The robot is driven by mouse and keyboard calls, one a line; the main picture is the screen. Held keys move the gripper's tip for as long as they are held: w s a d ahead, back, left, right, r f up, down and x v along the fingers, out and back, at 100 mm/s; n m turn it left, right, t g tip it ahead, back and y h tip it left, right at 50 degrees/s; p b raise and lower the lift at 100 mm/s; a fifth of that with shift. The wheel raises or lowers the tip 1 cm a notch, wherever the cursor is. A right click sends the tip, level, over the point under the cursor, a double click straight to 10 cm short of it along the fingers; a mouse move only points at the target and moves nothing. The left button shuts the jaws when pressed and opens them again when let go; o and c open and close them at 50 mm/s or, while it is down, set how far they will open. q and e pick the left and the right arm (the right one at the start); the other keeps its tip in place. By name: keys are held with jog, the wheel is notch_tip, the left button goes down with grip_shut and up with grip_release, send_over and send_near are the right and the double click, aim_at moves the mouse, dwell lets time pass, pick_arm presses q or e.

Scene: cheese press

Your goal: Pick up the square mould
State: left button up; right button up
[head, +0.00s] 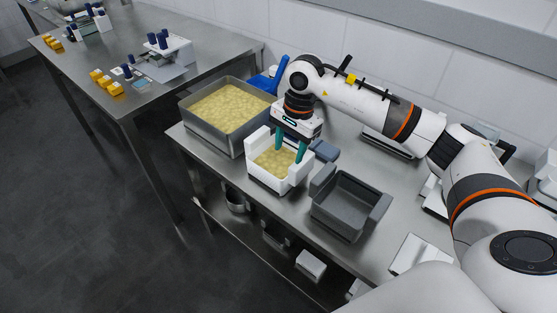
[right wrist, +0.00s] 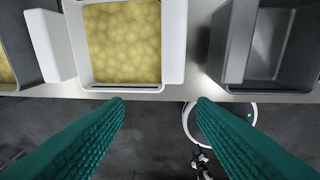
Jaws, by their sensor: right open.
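A square white mould (head: 267,182) with raised side walls stands on the steel table, filled with pale yellow curd. It also shows at the upper left of the right wrist view (right wrist: 174,45). An empty dark grey mould (head: 344,222) stands to its right and shows at the upper right of the wrist view (right wrist: 239,45). My right gripper (head: 290,151) is open, its teal fingers pointing down over the white mould in the head view. In the wrist view nothing is between the fingers (right wrist: 160,102). My left gripper is not in view.
A large steel tray (head: 207,135) of curd stands close behind the white mould, with a blue tool (head: 264,81) at its far corner. A blue-grey block (head: 325,151) lies beyond the moulds. The table's front edge runs close to both moulds.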

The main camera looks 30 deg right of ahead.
aim_at(301, 164)
jog(key=d, duration=0.1)
jog(key=d+h, duration=0.1)
jog(key=d, duration=0.1)
jog(key=shift+s+d+r+h, duration=0.1)
jog(key=shift+d+r+h, duration=0.15)
jog(key=shift+d+h, duration=0.05)
notch_tip(301, 164, down, 5)
jog(key=shift+f+p, duration=0.2)
jog(key=shift+p, duration=0.25)
jog(key=shift+w+d+f+p, duration=0.15)
jog(key=shift+w+f, duration=0.05)
jog(key=shift+f, duration=0.8)
jog(key=shift+w+d+f+p, duration=0.1)
jog(key=shift+w+f+p, duration=0.1)
jog(key=shift+f, duration=0.85)
jog(key=shift+w+d+f+p, duration=0.15)
jog(key=shift+f, duration=0.85)
jog(key=shift+c, duration=0.2)
grip_shut()
jog(key=shift+w+r, duration=0.1)
